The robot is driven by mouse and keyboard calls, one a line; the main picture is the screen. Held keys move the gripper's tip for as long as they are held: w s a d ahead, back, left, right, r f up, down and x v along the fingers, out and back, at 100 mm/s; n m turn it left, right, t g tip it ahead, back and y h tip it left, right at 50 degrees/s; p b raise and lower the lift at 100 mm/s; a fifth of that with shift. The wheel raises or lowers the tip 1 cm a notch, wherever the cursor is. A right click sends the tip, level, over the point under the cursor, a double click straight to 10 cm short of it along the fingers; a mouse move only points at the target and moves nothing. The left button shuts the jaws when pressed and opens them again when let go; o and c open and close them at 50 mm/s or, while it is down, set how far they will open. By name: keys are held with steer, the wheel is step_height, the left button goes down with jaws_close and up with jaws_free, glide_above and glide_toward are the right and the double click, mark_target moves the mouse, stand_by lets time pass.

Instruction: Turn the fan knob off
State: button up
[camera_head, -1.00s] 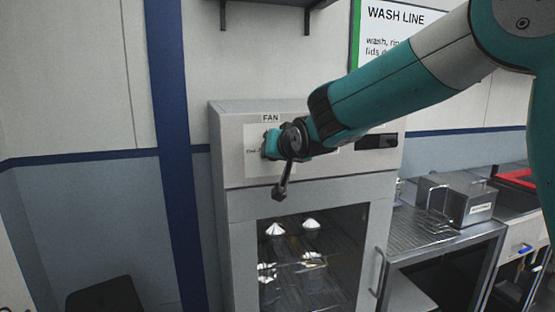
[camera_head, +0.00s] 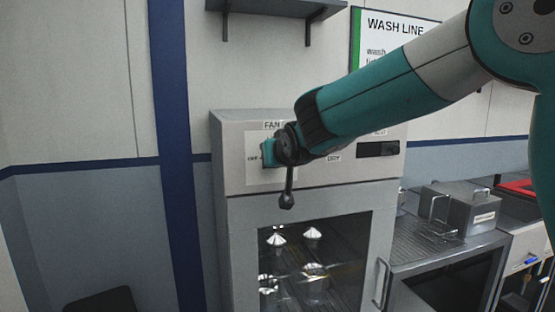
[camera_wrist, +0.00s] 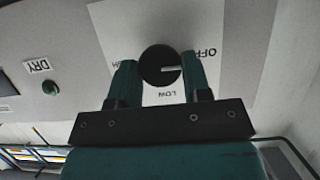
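The fan knob (camera_wrist: 160,66) is a round black dial with a white pointer line, on a white plate marked OFF and LOW. In the wrist view, which shows the panel upside down, the pointer line lies toward the OFF label (camera_wrist: 205,58) at the right. My gripper (camera_wrist: 160,76) has one teal finger on each side of the knob, both apparently against its rim. In the head view my gripper (camera_head: 270,152) is at the panel under the FAN label (camera_head: 272,125), and my wrist hides the knob there.
The grey cabinet (camera_head: 232,215) has a glass door with shiny items on racks inside. A DRY label (camera_wrist: 38,66) and a green button (camera_wrist: 50,88) sit beside the knob plate. A wall shelf (camera_head: 275,8) is above. A steel counter with a metal box (camera_head: 462,208) stands right.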

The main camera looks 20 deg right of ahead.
steer(key=o, duration=0.4)
steer(key=shift+f, duration=0.1)
steer(key=shift+s, duration=0.1)
steer(key=b+v, duration=0.5)
steer(key=v, duration=1.2)
steer(key=s+a+f+n+g+y, duration=0.15)
steer(key=s+f+g, duration=0.25)
steer(key=f, duration=0.4)
steer(key=s+a+f+n+g+y, duration=0.1)
steer(key=s+f+n+g, duration=0.2)
steer(key=s+f, duration=0.35)
steer(key=s+f+g, duration=0.2)
steer(key=s+f, duration=0.1)
steer(key=s, duration=0.1)
steer(key=s+a+f+n+g+y, duration=0.1)
steer(key=s+f+g, duration=0.1)
steer(key=s+f, duration=0.1)
steer(key=s+a+f+n+g, duration=0.1)
steer(key=s+f+g, duration=0.1)
steer(key=s, duration=0.3)
steer(key=shift+f+g+y, duration=0.3)
steer(key=shift+f+y, duration=0.05)
steer(key=shift+f, duration=0.35)
